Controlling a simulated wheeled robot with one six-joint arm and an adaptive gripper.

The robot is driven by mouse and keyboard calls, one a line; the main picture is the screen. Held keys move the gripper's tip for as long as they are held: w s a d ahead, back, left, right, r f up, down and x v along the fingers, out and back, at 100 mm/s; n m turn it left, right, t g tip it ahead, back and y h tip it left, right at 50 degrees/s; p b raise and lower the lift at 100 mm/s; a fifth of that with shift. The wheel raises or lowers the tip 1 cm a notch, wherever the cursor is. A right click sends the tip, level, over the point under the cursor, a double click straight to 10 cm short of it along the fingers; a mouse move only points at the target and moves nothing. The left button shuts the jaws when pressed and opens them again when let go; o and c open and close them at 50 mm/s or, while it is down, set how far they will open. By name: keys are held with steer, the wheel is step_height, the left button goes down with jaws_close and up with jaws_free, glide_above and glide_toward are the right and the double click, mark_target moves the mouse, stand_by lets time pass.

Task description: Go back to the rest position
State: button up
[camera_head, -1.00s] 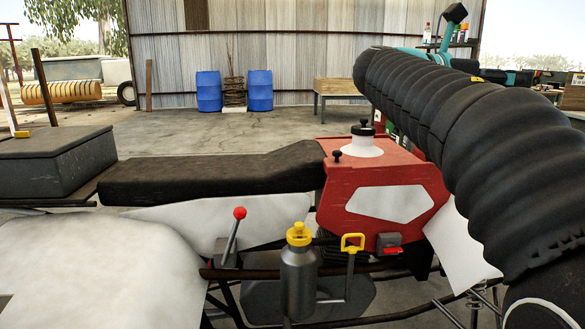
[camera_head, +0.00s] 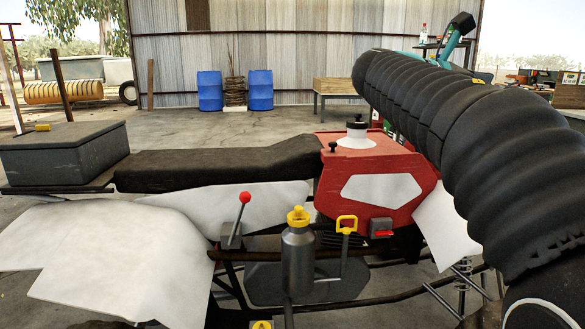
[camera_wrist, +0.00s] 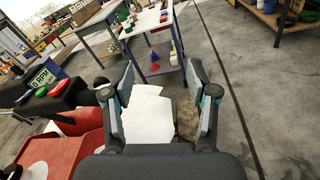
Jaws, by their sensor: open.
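My gripper (camera_wrist: 160,105) shows in the wrist view with its two fingers spread apart and nothing between them. It hangs in the air above the front of a vehicle, over a white panel (camera_wrist: 145,118) and the concrete floor.
The vehicle has a red tank (camera_head: 375,185), a black seat (camera_head: 220,163), a grey bottle (camera_head: 298,260) and a red-knobbed lever (camera_head: 240,215) close by. Blue barrels (camera_head: 209,91) stand at the back wall. A blue-legged table (camera_wrist: 150,45) stands ahead; floor to its right is open.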

steer(key=a+f+m+t+y, duration=0.1)
steer(key=a+f+m+y, duration=0.25)
steer(key=f, duration=0.75)
steer(key=a+f+m+t+y, duration=0.1)
steer(key=a+f+m+y, duration=0.3)
steer(key=f, duration=0.7)
steer(key=s+a+f+m+y, duration=0.4)
steer(key=s+f, duration=0.4)
steer(key=s, duration=0.3)
steer(key=s+a+f+m+y, duration=0.5)
steer(key=s+a+f, duration=0.2)
steer(key=s+f, duration=0.2)
steer(key=shift+s+a+t+y, duration=0.25)
steer(key=shift+s+t+y, duration=0.1)
steer(key=shift+s, duration=0.75)
steer(key=shift+r, duration=0.1)
